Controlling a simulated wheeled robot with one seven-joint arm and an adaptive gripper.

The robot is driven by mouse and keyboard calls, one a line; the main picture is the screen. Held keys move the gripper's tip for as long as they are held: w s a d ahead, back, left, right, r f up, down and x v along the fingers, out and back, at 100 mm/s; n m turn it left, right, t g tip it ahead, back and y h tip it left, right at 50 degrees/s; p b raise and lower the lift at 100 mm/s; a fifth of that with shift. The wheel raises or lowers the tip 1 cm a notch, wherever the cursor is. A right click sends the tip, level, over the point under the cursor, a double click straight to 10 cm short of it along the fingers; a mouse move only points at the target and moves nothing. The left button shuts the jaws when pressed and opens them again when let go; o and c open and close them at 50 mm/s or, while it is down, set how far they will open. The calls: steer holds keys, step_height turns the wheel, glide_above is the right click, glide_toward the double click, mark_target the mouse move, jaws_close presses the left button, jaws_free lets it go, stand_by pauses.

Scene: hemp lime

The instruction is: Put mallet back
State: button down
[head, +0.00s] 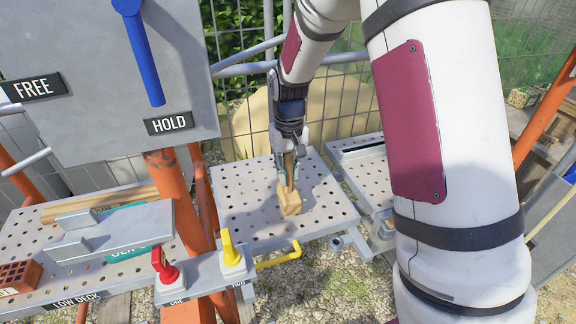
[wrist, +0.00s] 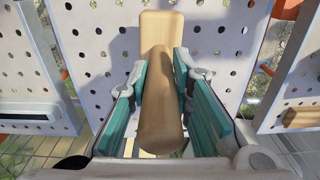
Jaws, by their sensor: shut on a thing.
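The wooden mallet (head: 289,197) is at the middle perforated deck in the head view, its block head low and its handle upward. It also shows in the wrist view (wrist: 160,100), with the rounded handle between the teal finger pads and the pale head beyond. My gripper (head: 287,165) points down and is shut on the mallet's handle. In the wrist view my gripper (wrist: 163,105) has one finger on each side of the handle. I cannot tell whether the head touches the deck.
The perforated middle deck (head: 325,208) is otherwise clear. A red switch (head: 165,268) and a yellow switch (head: 231,250) stand in front of it. A low deck with a brick (head: 18,277) lies at left. A grey panel with a blue lever (head: 142,50) rises at upper left.

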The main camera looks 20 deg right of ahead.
mark_target(289, 154)
steer(key=shift+f+b, duration=0.4)
steer(key=shift+f, duration=1.9)
steer(key=c, duration=1.4)
jaws_free()
steer(key=shift+o, duration=0.2)
step_height(289, 154, up, 12)
steer(key=shift+r, duration=0.1)
steer(key=s+r+t, duration=0.3)
steer(key=s+r, duration=0.8)
steer(key=r, duration=0.1)
steer(key=s+r+t, duration=0.2)
steer(key=s, duration=1.2)
steer(key=shift+r+t, duration=0.25)
steer(key=shift+t, duration=0.05)
